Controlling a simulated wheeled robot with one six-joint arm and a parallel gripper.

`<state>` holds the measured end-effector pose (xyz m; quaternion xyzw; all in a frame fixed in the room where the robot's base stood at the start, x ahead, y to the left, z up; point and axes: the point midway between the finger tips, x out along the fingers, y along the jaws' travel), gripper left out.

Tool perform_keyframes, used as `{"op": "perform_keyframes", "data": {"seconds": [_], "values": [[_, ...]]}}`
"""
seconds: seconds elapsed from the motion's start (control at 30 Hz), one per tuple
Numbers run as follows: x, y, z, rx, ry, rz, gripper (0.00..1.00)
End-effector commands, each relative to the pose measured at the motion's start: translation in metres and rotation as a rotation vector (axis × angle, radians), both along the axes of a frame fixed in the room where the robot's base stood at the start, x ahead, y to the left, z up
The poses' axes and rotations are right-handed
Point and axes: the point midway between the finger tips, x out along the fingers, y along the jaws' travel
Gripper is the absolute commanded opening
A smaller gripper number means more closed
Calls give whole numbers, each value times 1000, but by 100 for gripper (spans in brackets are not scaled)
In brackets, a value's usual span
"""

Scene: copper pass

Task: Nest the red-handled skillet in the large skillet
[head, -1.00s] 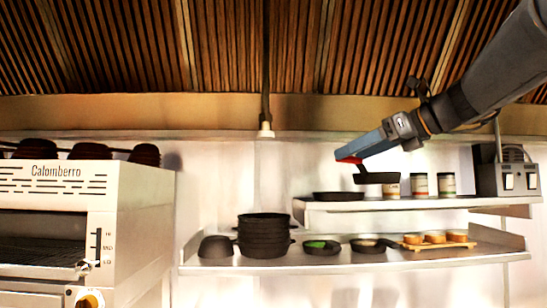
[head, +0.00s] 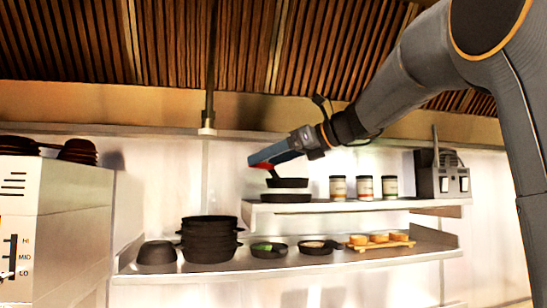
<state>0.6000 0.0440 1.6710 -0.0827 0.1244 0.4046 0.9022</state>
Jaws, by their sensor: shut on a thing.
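The red-handled skillet (head: 288,183) is small and dark, with its red handle (head: 268,166) rising to the left. My gripper (head: 262,160) is shut on that handle from above. The large skillet (head: 286,198) is dark and shallow and sits at the left end of the upper shelf. The small skillet is level and directly above the large one in the head view, with only a thin gap or none between them. I cannot tell whether they touch. The inside of the large skillet is hidden.
Several canisters (head: 364,187) and a toaster (head: 441,178) stand right on the upper shelf (head: 330,207). The lower shelf (head: 215,268) holds a pot stack (head: 209,240), an upturned bowl (head: 156,253), two small pans (head: 269,251) and a board of buns (head: 380,240).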

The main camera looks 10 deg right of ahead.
Motion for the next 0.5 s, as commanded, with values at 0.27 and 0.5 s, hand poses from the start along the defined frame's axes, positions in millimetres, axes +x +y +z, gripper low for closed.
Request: {"op": "perform_keyframes", "data": {"seconds": [0.27, 0.5], "values": [[21, -1, -6, -1, -4, -2, 13], [21, -2, -27, 0, -4, -3, 13]]}}
